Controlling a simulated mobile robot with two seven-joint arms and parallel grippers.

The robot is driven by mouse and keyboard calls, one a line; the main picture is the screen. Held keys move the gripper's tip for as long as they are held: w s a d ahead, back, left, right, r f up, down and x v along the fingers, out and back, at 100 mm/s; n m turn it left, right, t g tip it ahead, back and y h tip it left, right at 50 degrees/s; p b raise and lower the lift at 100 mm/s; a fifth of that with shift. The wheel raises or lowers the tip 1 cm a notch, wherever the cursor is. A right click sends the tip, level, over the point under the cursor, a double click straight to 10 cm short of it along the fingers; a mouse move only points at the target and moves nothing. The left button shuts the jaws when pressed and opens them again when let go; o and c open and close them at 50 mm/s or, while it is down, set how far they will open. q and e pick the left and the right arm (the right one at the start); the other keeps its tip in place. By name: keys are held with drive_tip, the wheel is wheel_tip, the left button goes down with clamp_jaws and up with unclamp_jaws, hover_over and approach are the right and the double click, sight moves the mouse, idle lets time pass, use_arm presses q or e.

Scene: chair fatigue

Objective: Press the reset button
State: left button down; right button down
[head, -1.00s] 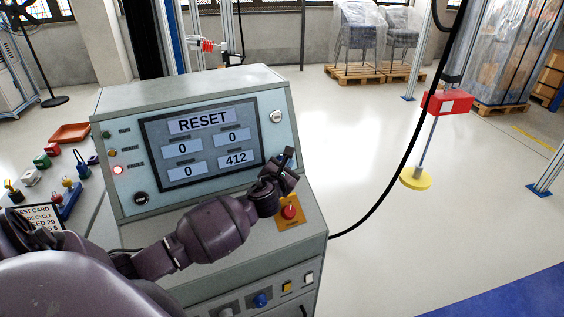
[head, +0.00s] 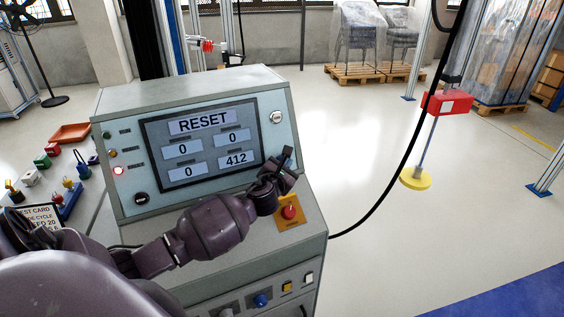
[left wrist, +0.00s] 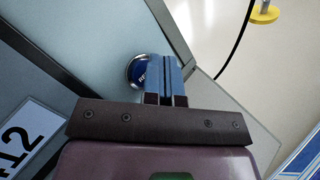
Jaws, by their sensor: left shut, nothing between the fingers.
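The control console (head: 215,85) stands in front of me, and its screen (head: 200,146) reads RESET with 0, 0, 0 and 412. In the left wrist view a round blue button (left wrist: 143,71) with a metal rim and white letters beginning "RE" sits on the panel beside the screen. My left gripper (head: 288,156) is shut and empty at the panel's right side; in the left wrist view its fingertips (left wrist: 165,60) overlap the button's right part. I cannot tell whether they touch it. In the head view the gripper and wrist hide the button. My right gripper is not in view.
A red knob on a yellow plate (head: 289,213) sits just below my left wrist. A round light fitting (head: 276,117) is above the gripper. Small coloured parts lie at the left.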

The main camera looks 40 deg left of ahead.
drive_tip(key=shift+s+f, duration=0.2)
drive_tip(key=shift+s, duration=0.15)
use_arm(q)
drive_tip(key=shift+a, duration=0.15)
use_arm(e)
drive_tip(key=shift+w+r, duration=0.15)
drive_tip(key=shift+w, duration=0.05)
use_arm(q)
drive_tip(key=shift+w+a+f, duration=0.1)
drive_tip(key=shift+w, duration=0.05)
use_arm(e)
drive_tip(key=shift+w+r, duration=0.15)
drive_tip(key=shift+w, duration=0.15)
use_arm(q)
drive_tip(key=shift+a, duration=0.1)
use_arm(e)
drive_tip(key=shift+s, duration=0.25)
use_arm(q)
drive_tip(key=shift+s+d+r+p, duration=0.25)
drive_tip(key=shift+s+d+p, duration=0.1)
drive_tip(key=shift+d+p, duration=0.3)
drive_tip(key=shift+f, duration=0.1)
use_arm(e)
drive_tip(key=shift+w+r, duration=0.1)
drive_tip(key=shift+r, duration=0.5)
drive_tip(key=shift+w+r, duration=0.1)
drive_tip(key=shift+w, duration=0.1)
